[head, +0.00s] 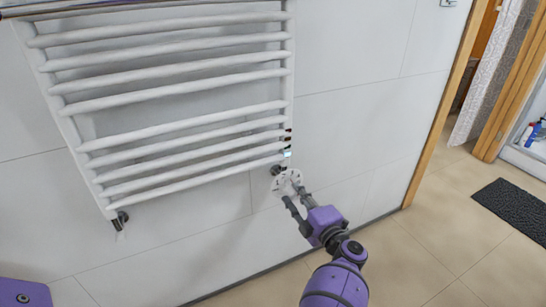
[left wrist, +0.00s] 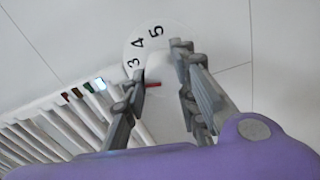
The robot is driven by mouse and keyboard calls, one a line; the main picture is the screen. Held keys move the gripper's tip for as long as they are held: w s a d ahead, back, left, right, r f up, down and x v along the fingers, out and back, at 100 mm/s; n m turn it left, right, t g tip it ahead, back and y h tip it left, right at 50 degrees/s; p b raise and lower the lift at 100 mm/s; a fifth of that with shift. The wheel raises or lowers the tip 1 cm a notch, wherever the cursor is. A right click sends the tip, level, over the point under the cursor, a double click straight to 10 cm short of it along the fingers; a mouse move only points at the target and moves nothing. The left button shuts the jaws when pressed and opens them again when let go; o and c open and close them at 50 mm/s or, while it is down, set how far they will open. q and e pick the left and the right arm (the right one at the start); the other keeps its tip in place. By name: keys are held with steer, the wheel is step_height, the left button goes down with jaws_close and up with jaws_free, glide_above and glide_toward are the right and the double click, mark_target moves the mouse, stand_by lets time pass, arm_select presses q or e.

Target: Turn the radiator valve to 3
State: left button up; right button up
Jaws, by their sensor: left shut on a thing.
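The radiator valve (head: 288,180) is a white round dial at the lower right corner of the white towel radiator. In the left wrist view its dial plate (left wrist: 145,46) shows the black numbers 3, 4 and 5. The white knob (left wrist: 161,74) sits between the fingers of my left gripper (head: 295,195), which is shut on it. A short red mark (left wrist: 153,84) shows beside one finger. I cannot tell which number it faces. The rest of the dial is hidden by the fingers. My right gripper is not in view.
The white radiator (head: 170,125) with several bars fills the wall left of the valve. Small coloured tags sit near its lower right end. A dark mat (head: 515,205) lies on the beige floor beyond a wooden door frame (head: 440,105). The floor near the wall is clear.

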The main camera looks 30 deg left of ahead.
arm_select(q)
steer(key=shift+w+a+r+m, duration=0.1)
steer(key=shift+a+r+m, duration=0.1)
steer(key=shift+r+m, duration=0.25)
steer(key=shift+m, duration=0.25)
steer(key=o, duration=1)
steer(key=shift+d+f, duration=0.1)
steer(key=shift+d, duration=0.1)
steer(key=v, duration=1.2)
steer(key=shift+a, duration=0.1)
